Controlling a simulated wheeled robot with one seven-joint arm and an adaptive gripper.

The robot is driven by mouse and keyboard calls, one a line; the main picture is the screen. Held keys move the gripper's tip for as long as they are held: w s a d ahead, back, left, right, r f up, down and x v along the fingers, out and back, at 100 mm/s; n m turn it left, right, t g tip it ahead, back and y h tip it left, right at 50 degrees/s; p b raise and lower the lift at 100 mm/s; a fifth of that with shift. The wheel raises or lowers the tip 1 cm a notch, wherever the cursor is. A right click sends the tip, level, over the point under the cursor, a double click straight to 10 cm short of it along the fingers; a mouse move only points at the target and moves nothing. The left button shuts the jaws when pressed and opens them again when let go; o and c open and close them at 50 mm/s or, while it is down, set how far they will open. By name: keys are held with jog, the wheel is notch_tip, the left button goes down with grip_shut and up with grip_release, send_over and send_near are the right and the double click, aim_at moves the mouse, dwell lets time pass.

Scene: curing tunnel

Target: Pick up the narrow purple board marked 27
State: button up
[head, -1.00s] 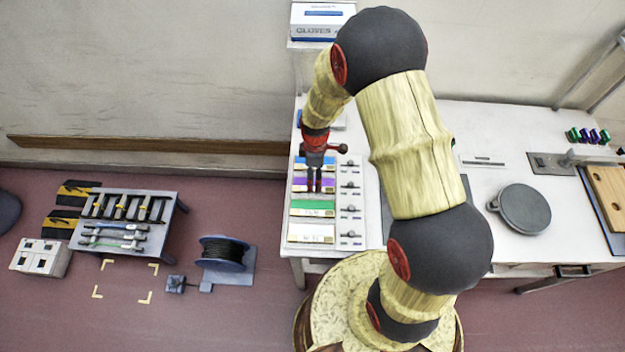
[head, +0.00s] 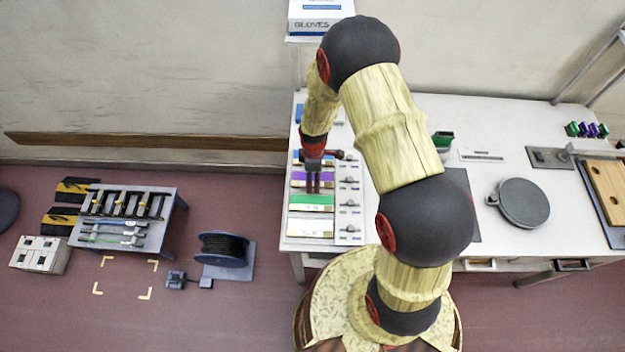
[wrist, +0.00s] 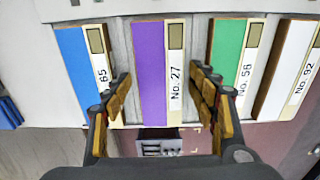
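The narrow purple board (wrist: 149,70) has a cream label reading "No. 27". It lies between a blue board marked 65 (wrist: 80,62) and a green board marked No. 56 (wrist: 228,52). In the head view the purple board (head: 326,184) is partly hidden by my fingers. My gripper (wrist: 160,78) is open and empty, with one finger on each side of the purple board in the wrist view. It points down over that board in the head view (head: 313,190). I cannot tell whether the fingertips are below the board's top.
A white board marked No. 92 (wrist: 286,70) lies beyond the green one. A strip with several dark knobs (head: 349,205) runs along the boards' right ends. A round dark lidded pan (head: 524,203) stands farther right. A cable reel (head: 223,250) is on the floor.

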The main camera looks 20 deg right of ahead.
jog(key=c, duration=1)
jog(key=shift+o, duration=0.2)
